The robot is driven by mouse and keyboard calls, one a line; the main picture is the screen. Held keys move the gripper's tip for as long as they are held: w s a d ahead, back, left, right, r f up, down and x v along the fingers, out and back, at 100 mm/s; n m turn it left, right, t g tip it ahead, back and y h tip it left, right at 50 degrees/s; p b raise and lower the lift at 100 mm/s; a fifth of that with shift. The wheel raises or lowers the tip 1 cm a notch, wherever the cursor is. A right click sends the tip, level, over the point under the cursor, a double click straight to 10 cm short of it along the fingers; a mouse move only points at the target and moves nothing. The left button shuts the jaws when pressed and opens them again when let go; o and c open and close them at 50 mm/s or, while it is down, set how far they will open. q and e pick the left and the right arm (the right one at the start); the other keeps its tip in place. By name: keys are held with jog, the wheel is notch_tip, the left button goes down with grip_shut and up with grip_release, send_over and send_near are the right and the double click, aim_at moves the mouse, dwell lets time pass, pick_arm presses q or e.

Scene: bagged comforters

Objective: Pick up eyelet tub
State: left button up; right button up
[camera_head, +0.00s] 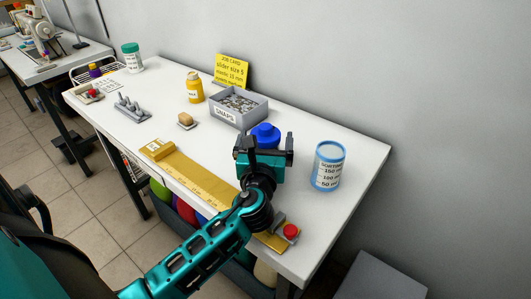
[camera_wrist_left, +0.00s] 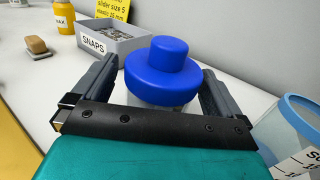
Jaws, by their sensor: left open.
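A tub with a blue stepped lid (camera_head: 265,134) stands on the white table, right of the SNAPS bin. Its pale body mostly hides behind my gripper and no label on it shows, so I cannot confirm that it is the eyelet tub. In the left wrist view the blue lid (camera_wrist_left: 163,68) sits between the two fingers. My left gripper (camera_head: 265,148) is open, with one finger on each side of the tub; it also shows in the left wrist view (camera_wrist_left: 160,82). I cannot tell whether either finger touches it. My right gripper is not in view.
The grey SNAPS bin (camera_head: 239,107) stands close on the left. A clear blue-rimmed container (camera_head: 328,167) stands close on the right. A yellow ruler (camera_head: 195,182) and red button (camera_head: 290,231) lie along the front edge. A yellow bottle (camera_head: 195,87) is farther back; a wall runs behind.

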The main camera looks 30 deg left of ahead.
pick_arm(q)
jog(key=shift+c, duration=0.2)
jog(key=shift+c, duration=0.8)
jog(key=c, duration=0.9)
jog(key=shift+r, duration=0.1)
